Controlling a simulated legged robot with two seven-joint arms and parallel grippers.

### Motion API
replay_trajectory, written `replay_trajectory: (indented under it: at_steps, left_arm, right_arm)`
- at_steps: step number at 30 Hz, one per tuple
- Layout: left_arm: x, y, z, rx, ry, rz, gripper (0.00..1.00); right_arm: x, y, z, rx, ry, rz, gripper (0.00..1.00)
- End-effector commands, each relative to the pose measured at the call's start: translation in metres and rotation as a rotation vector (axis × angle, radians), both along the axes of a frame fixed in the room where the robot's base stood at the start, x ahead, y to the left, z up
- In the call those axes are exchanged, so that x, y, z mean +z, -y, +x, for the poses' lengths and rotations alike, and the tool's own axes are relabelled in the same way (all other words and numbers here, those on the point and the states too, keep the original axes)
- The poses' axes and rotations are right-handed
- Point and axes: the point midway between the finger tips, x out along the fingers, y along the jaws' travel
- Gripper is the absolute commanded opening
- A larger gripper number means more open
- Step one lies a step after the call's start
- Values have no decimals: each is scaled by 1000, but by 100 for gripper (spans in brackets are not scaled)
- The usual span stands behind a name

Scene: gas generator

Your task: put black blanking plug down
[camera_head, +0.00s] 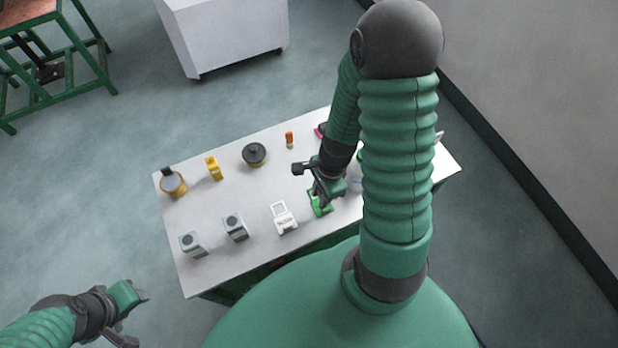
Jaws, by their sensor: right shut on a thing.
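My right gripper (316,184) is over the right half of the white table, with its arm coming down from above. It is shut on a small dark piece, which I take to be the black blanking plug (300,168); its outline is hard to tell from the dark fingers. A green item (319,204) lies directly below this gripper, partly covered by it. My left gripper (131,313) is at the lower left, off the table, with its fingers apart and nothing between them.
The table's middle is clear. My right arm hides its right part.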

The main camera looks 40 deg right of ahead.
Motion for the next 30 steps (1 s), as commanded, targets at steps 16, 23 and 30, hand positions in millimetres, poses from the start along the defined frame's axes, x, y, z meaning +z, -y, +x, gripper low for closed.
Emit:
replay_trajectory:
  at_steps: [16, 23, 30]
  left_arm:
    - [14, 0, 1, 0, 2, 0, 36]
    - [13, 0, 0, 0, 2, 0, 36]
    - [12, 0, 0, 0, 2, 0, 36]
  right_arm:
    - [-21, 45, 91, -2, -6, 3, 0]
    - [-44, 45, 92, -1, -1, 0, 0]
    - [-44, 45, 92, -1, -2, 1, 47]
